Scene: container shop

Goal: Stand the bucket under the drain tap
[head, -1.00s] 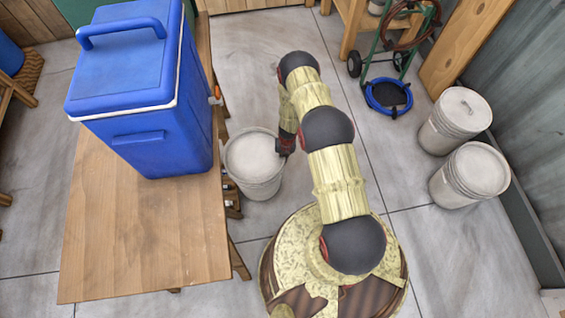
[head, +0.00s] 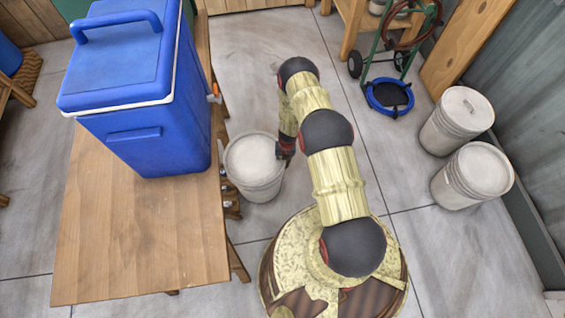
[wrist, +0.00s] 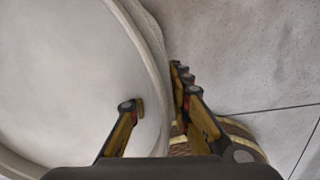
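The white bucket (head: 252,160) stands upright, seemingly on the floor, close beside the right edge of the wooden table. The blue cooler (head: 150,130) sits on that table. Its small orange drain tap (head: 214,93) sticks out of the right side, beyond and above the bucket. My gripper (head: 285,150) is at the bucket's right rim. In the wrist view my gripper (wrist: 160,97) has one finger inside the bucket (wrist: 70,80) and the other outside, with the wall between them. The bucket's base is partly hidden.
The table (head: 140,240) bounds the bucket on the left, with its legs beneath. Two lidded white buckets (head: 457,120) (head: 473,175) stand at the right wall. A hose cart (head: 390,95) is at the back. The floor (head: 250,60) beyond the bucket is clear.

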